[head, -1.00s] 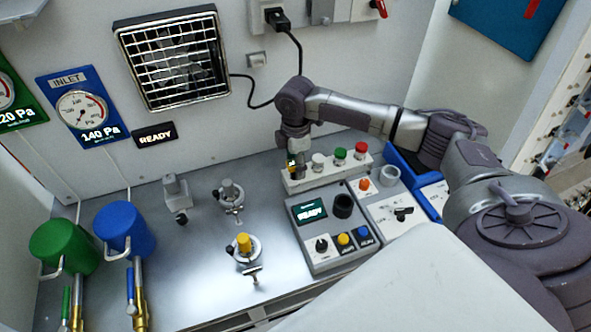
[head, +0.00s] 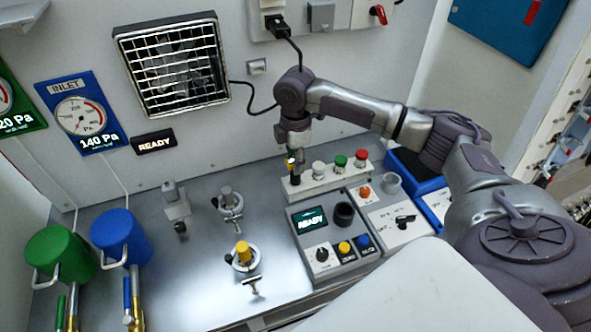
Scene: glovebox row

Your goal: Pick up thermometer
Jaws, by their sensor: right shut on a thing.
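My right gripper (head: 292,152) points down above the left end of a white rack (head: 322,183). It is shut on a slim dark thing with a small yellow part, taken to be the thermometer (head: 294,172). The thermometer hangs upright below the fingers, its lower end at the rack's left end. I cannot tell whether its tip is clear of the rack. The fingers hide much of it. My left gripper is not in view.
White, green (head: 340,161) and red (head: 360,158) capped pieces stand along the rack. A grey control box (head: 330,262) with a READY display is in front. A blue tray (head: 412,165) lies to the right. Valves (head: 243,253) stand left, with clear bench between.

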